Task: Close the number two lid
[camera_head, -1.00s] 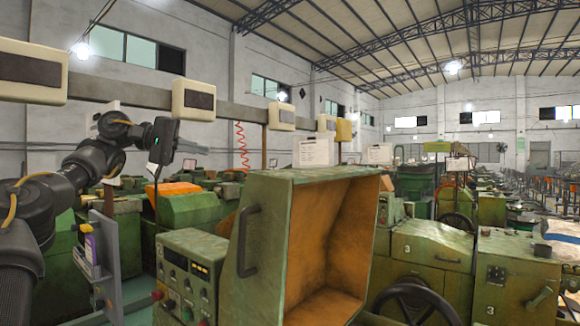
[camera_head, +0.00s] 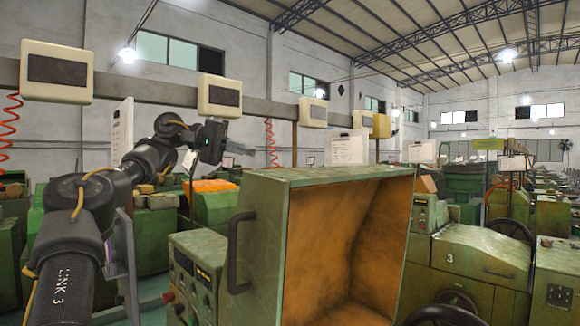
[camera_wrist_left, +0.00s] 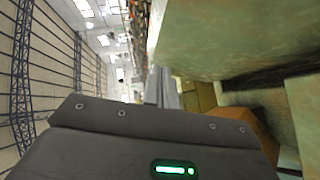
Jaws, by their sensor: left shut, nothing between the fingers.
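A large green lid (camera_head: 262,232) stands raised and open in the middle of the head view. Its orange-brown hollow inside faces right, and a dark bar handle (camera_head: 240,250) is on its left side. No number shows on it. My left gripper (camera_head: 238,150) is shut and empty, up behind the lid's top left corner and apart from it in the picture. In the left wrist view my fingers (camera_wrist_left: 163,88) point away beside a large green surface (camera_wrist_left: 225,35), probably the lid. My right gripper is not in view.
A control panel (camera_head: 190,285) with buttons is left of the lid. A green machine (camera_head: 470,265) marked 3 stands on the right, with a handwheel (camera_head: 445,312) in front. A sign sheet (camera_head: 348,148) rises behind the lid. Open air lies above the lid.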

